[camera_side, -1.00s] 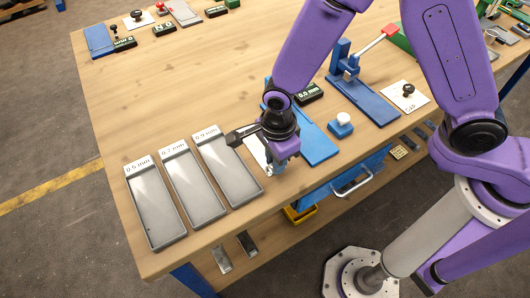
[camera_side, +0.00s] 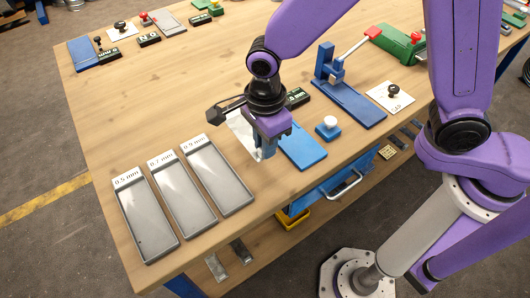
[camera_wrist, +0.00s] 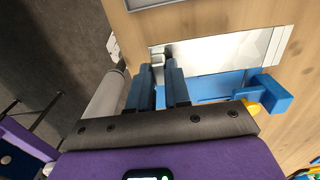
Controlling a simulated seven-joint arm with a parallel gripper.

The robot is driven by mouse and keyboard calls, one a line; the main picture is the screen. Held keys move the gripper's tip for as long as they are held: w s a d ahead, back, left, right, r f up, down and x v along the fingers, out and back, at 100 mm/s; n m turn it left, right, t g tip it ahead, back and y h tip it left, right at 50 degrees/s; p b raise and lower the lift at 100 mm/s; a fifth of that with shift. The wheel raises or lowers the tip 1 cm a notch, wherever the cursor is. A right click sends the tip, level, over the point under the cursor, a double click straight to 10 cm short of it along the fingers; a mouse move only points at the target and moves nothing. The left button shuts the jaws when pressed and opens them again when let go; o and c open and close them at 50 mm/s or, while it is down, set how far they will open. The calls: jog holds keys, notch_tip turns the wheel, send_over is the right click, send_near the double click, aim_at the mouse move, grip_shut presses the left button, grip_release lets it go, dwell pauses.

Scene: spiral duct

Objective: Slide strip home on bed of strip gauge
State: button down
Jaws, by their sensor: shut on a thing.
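My gripper (camera_side: 265,150) is shut on a thin shiny metal strip (camera_side: 241,134), holding it by one edge. In the wrist view the jaws (camera_wrist: 172,68) close on the strip (camera_wrist: 225,52) near its left end. The strip gauge has a flat blue bed (camera_side: 304,152), just right of my gripper in the side view. In the wrist view the blue gauge (camera_wrist: 215,88) shows below and partly behind the strip, with a raised blue block (camera_wrist: 265,93) at its right. The strip looks held above the table, not lying on the bed. My gripper hides part of the gauge.
Three grey trays marked 0.5 mm (camera_side: 146,217), 0.7 mm (camera_side: 182,194) and 0.9 mm (camera_side: 217,176) lie left of my gripper. A blue and white button (camera_side: 328,128) and a blue lever fixture (camera_side: 350,100) stand to the right.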

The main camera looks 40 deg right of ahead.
jog(key=shift+r, duration=4.4)
jog(key=shift+f, duration=0.1)
jog(key=shift+d+f, duration=0.2)
jog(key=shift+d, duration=0.05)
jog(key=shift+s+d+f, duration=0.7)
jog(key=shift+d+f, duration=1.2)
jog(key=shift+f, duration=0.55)
jog(key=shift+s+d+f, duration=0.7)
jog(key=shift+d+f, duration=1.15)
jog(key=shift+f, duration=0.55)
jog(key=shift+s+d+f, duration=0.7)
jog(key=shift+d+f, duration=1.2)
jog(key=shift+f, duration=0.55)
jog(key=shift+w+f, duration=0.1)
jog(key=shift+w, duration=2.45)
jog(key=shift+w+f, duration=0.15)
jog(key=shift+w, duration=0.2)
